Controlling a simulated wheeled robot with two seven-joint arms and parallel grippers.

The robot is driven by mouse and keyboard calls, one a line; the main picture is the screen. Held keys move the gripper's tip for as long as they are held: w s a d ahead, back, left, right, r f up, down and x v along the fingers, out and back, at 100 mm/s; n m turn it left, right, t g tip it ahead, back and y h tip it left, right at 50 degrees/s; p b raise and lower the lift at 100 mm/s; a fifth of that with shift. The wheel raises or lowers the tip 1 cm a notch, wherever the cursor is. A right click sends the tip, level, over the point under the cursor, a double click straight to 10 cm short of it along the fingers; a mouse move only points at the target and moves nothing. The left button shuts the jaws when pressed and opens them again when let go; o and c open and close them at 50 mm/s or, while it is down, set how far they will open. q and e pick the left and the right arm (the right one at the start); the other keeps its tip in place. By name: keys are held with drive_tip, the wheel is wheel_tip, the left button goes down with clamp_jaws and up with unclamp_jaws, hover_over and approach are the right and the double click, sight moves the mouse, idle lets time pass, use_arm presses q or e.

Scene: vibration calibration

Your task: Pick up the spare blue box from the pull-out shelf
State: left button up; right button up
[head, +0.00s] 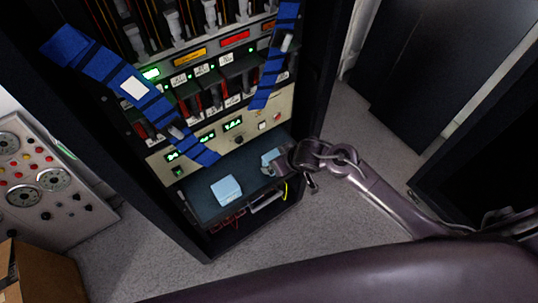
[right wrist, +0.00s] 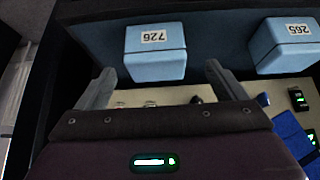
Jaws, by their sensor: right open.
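Two light-blue boxes sit on the dark pull-out shelf (head: 205,205) low in the rack. The nearer box (head: 227,188) is toward the left of the shelf. The other box (head: 271,156) is at the right end, partly hidden by my right gripper (head: 281,163). In the right wrist view, the box labelled 726 (right wrist: 155,55) lies ahead of the open fingers (right wrist: 159,72), roughly centred between them. The box labelled 265 (right wrist: 285,47) is off to the right, and both labels appear upside down. No contact is visible. My left gripper is out of view. I cannot tell which box is spare.
The rack panel (head: 275,106) with lit displays rises behind the shelf. Blue straps (head: 128,86) hang down the rack's front. A grey console (head: 45,185) and cardboard box (head: 45,275) stand left.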

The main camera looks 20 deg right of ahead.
drive_tip(key=shift+d+x, duration=0.2)
drive_tip(key=shift+x, duration=1)
drive_tip(key=x, duration=0.3)
drive_tip(key=shift+w+f, duration=0.15)
drive_tip(key=shift+w, duration=0.15)
drive_tip(key=shift+w+a+f, duration=0.1)
drive_tip(key=shift+f, duration=0.15)
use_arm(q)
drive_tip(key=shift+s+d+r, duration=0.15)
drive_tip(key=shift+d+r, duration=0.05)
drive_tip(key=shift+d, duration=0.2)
use_arm(e)
drive_tip(key=c, duration=1.2)
drive_tip(key=shift+o, duration=0.2)
drive_tip(key=shift+r, duration=0.1)
